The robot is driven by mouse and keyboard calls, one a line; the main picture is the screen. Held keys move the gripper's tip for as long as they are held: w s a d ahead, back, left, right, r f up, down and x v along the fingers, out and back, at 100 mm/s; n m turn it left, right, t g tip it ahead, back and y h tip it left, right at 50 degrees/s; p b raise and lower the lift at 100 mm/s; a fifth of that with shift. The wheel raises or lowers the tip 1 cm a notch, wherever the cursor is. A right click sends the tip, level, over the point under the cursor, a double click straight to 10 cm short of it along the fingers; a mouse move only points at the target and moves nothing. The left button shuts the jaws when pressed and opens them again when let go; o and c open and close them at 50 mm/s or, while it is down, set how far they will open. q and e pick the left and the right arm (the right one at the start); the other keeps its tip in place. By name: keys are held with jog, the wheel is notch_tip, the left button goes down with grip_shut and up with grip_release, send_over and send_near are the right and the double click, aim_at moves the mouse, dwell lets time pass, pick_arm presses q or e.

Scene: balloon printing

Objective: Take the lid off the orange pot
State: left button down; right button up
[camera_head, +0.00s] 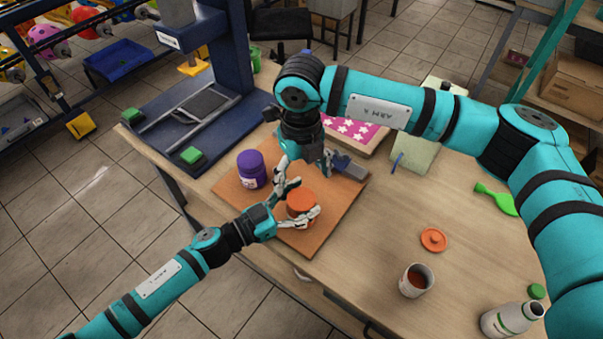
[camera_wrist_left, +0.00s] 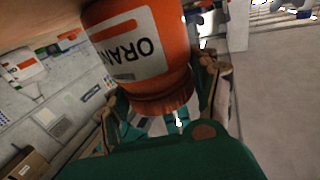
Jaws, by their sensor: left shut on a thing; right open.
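The orange pot (camera_head: 301,203) stands on a brown board (camera_head: 325,222) near the table's front left edge. My left gripper (camera_head: 308,198) has its fingers on both sides of the pot and is shut on it. The left wrist view shows the pot (camera_wrist_left: 150,50) upside down, with a white label reading "ORAN". Its ribbed orange lid (camera_wrist_left: 162,103) is on the pot, between the fingers of my left gripper (camera_wrist_left: 165,105). My right gripper (camera_head: 304,170) is open, pointing down just above and behind the pot. Its fingertips are partly hidden.
A purple pot (camera_head: 252,169) stands left of the orange pot. A flat orange disc (camera_head: 433,240), a cup (camera_head: 415,281) and a white bottle (camera_head: 512,319) are at right. A blue press frame (camera_head: 232,70) stands behind. The table between board and disc is clear.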

aim_at(304, 197)
notch_tip(304, 197, down, 8)
jog(key=shift+r, duration=0.25)
jog(key=c, duration=1.2)
jog(key=n, duration=0.3)
jog(key=shift+w+d, duration=0.1)
jog(key=shift+d, duration=0.05)
jog(key=shift+c, duration=0.2)
jog(key=shift+d, duration=0.1)
jog(key=o, duration=1.3)
jog(key=shift+c, duration=0.2)
jog(key=shift+r, duration=0.1)
